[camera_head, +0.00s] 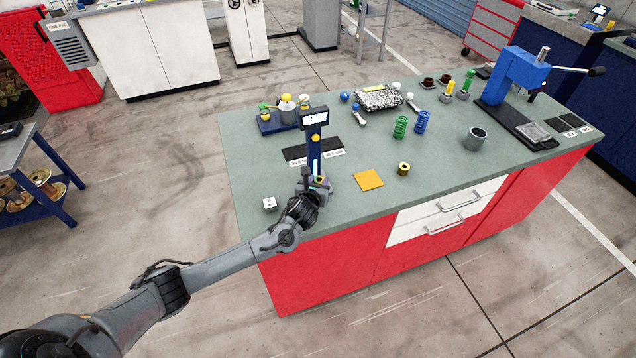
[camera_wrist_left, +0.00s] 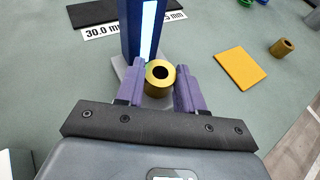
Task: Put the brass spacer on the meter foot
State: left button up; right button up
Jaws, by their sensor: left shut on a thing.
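The meter (camera_head: 314,118) stands upright near the front left of the bench, with a blue column and a lit display on top. Its grey foot (camera_wrist_left: 119,66) shows at the column's base in the left wrist view. My left gripper (camera_head: 318,181) is at the foot, its purple fingers closed around a brass spacer (camera_wrist_left: 159,75). The spacer is upright over the foot, in front of the column. I cannot tell whether it touches the foot. A second brass spacer (camera_head: 403,168) stands apart on the bench; it also shows in the left wrist view (camera_wrist_left: 282,47). My right gripper is out of view.
A yellow square pad (camera_head: 369,180) lies right of the meter. Dark pads with labels (camera_head: 326,146) lie behind it. A white block (camera_head: 269,203) sits left of my gripper. Springs (camera_head: 401,127), a grey cup (camera_head: 475,138) and a blue press (camera_head: 515,76) stand farther right.

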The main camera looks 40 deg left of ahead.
pick_arm(q)
jog(key=shift+a, duration=0.1)
jog(key=o, duration=1.2)
jog(key=shift+c, duration=0.2)
